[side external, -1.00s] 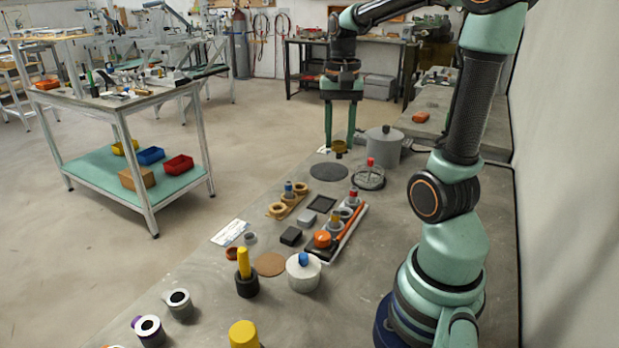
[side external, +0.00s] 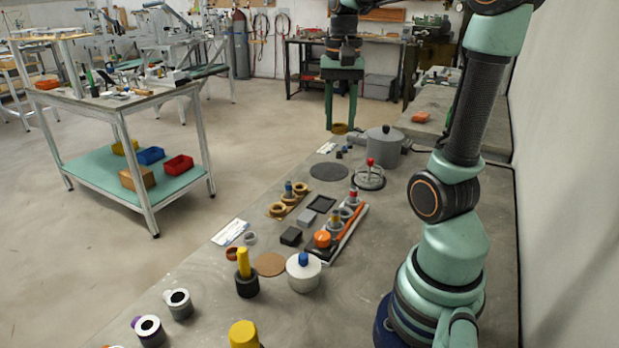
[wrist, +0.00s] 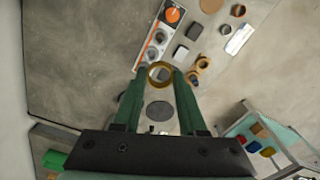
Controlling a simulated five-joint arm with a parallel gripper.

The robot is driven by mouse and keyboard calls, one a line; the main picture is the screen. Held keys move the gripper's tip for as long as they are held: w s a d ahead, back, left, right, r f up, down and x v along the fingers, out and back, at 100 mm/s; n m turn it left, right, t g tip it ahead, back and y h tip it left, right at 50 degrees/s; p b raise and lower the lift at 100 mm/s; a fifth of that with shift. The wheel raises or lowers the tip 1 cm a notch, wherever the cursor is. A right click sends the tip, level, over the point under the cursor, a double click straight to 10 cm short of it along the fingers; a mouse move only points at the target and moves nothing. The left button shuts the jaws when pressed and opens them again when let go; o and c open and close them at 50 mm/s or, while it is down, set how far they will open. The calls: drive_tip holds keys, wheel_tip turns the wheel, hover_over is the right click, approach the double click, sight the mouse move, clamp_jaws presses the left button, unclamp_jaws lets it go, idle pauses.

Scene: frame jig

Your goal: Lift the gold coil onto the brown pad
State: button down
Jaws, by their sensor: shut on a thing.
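The gold coil (side external: 340,128) is a short gold ring held between the fingertips of my gripper (side external: 341,124) at the far end of the bench. It is clear of the bench top. In the wrist view the coil (wrist: 160,65) sits between the two green fingers of my gripper (wrist: 160,74), its open centre showing. The brown pad (side external: 270,264) is a flat round disc on the near part of the bench, bare on top. It lies well nearer the camera than my gripper. Part of it shows at the top edge of the wrist view (wrist: 210,5).
A dark round pad (side external: 328,172), a grey lidded pot (side external: 383,145) and a red-knobbed round stand (side external: 370,178) lie near my gripper. A tray with pegs (side external: 345,232), a black block (side external: 291,236), a white lidded jar (side external: 304,275) and a yellow-handled black pot (side external: 246,283) stand nearer the pad.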

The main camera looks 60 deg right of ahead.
drive_tip(key=n, duration=0.6)
hover_over(270, 264)
wheel_tip(270, 264, down, 21)
drive_tip(key=shift+f, duration=2.75)
drive_tip(key=shift+f, duration=0.15)
drive_tip(key=shift+f, duration=0.3)
drive_tip(key=shift+c, duration=1.1)
unclamp_jaws()
